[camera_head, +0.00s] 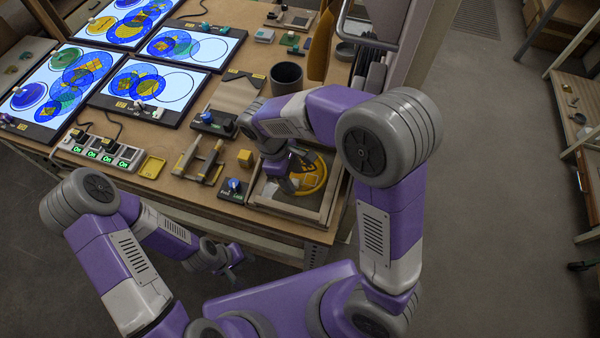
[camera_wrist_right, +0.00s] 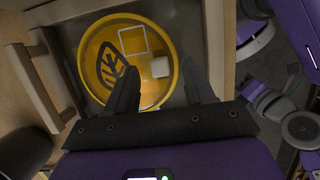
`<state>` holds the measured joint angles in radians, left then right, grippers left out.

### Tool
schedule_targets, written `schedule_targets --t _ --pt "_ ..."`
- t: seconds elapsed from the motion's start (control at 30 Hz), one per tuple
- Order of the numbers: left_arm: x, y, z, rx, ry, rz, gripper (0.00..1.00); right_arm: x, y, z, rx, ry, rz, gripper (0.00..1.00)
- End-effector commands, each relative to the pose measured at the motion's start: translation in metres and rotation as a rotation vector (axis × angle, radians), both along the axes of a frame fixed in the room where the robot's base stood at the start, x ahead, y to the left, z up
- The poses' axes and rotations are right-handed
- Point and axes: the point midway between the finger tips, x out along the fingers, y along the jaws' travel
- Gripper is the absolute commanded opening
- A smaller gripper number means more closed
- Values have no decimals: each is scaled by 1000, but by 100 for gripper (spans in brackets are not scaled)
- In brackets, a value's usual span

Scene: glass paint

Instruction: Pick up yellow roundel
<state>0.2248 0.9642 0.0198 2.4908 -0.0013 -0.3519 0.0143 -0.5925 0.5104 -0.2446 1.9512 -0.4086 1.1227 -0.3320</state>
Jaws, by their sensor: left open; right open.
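The yellow roundel (camera_head: 318,179) lies in a shallow wooden tray (camera_head: 331,205) at the table's front right, partly hidden by my right arm. In the right wrist view the roundel (camera_wrist_right: 97,43) shows a dark leaf pattern, a pale square outline and a small cream block (camera_wrist_right: 160,67). My right gripper (camera_head: 290,181) is open above it. In the wrist view its fingertips (camera_wrist_right: 160,66) lie either side of the cream block, one over the roundel and one by its right rim; contact cannot be told. My left gripper (camera_head: 234,263) hangs open and empty below the table's front edge.
Lit panels with blue patterned discs (camera_head: 62,87) fill the table's left. A switch strip (camera_head: 100,150), small yellow tray (camera_head: 152,167), wooden clamp-like tool (camera_head: 200,158), yellow block (camera_head: 245,158) and blue-knobbed device (camera_head: 234,187) stand left of the tray. A dark cup (camera_head: 287,77) stands behind.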

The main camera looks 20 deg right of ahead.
Motion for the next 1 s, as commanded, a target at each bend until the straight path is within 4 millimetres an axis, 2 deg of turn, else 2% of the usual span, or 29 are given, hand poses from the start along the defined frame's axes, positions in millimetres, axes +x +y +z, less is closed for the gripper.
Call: schedule_targets --t 0.1,0.37,0.7,0.73,1.0 --pt "0 0 -4 0 0 0 43 -2 -3 -12 1 1 0 53" --pt "0 0 -4 0 0 0 43 -2 -3 -14 1 -1 0 53" --pt "0 0 -4 0 0 0 43 -2 -3 -14 1 -1 0 3" --pt "0 0 -4 0 0 0 43 -2 -3 -14 1 -1 0 0" --pt "0 0 -4 0 0 0 43 -2 -3 -13 1 -1 0 0"
